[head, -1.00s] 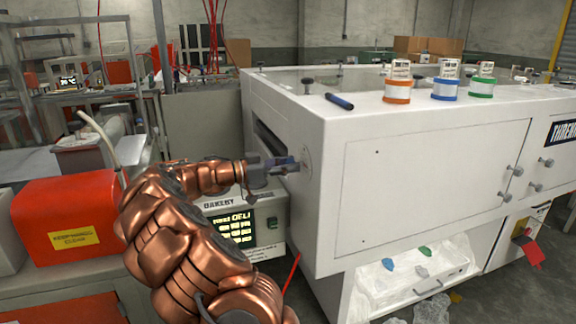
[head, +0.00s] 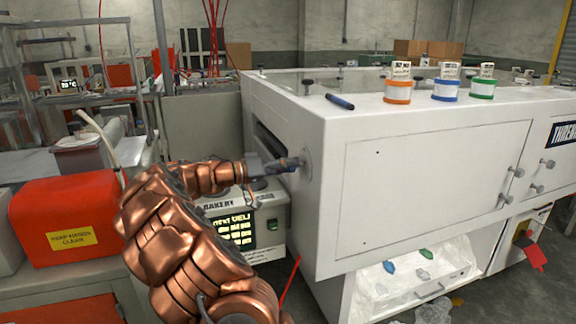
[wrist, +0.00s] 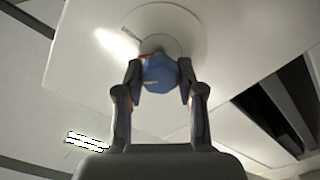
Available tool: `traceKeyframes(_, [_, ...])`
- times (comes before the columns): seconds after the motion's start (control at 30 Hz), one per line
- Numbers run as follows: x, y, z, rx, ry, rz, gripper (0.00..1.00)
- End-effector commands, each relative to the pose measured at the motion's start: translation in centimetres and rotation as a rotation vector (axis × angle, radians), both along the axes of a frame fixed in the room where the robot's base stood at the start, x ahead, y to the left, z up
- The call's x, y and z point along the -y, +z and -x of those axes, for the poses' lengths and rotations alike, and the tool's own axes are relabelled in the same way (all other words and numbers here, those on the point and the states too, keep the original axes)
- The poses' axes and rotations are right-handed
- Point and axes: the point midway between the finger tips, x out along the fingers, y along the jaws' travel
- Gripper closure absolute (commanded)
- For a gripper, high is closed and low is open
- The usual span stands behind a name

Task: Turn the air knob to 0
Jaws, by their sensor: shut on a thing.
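The air knob (wrist: 160,74) is blue and faceted and sits in front of a round pale dial plate (wrist: 190,22) in the wrist view. My gripper (wrist: 159,78) has one finger on each side of the knob and is shut on it. In the head view my gripper (head: 290,163) reaches the left end face of the white machine (head: 425,190), at the dial plate (head: 306,163). The knob is mostly hidden there by the fingers. The dial markings are too small to read.
A dark slot (wrist: 280,103) opens in the machine beside the dial. A bakery scale (head: 240,225) stands below my arm. A red box (head: 65,222) is at the left. A blue marker (head: 340,101) and several labelled tubs, one orange-banded (head: 398,90), are on the machine top.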

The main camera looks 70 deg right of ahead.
Motion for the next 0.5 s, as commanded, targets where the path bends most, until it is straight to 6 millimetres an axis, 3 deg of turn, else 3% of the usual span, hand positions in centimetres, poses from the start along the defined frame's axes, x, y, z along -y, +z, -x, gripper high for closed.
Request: traceKeyframes(0.5, [0.08, 0.23, -0.13, -0.329, 0.002, -0.361, 0.97])
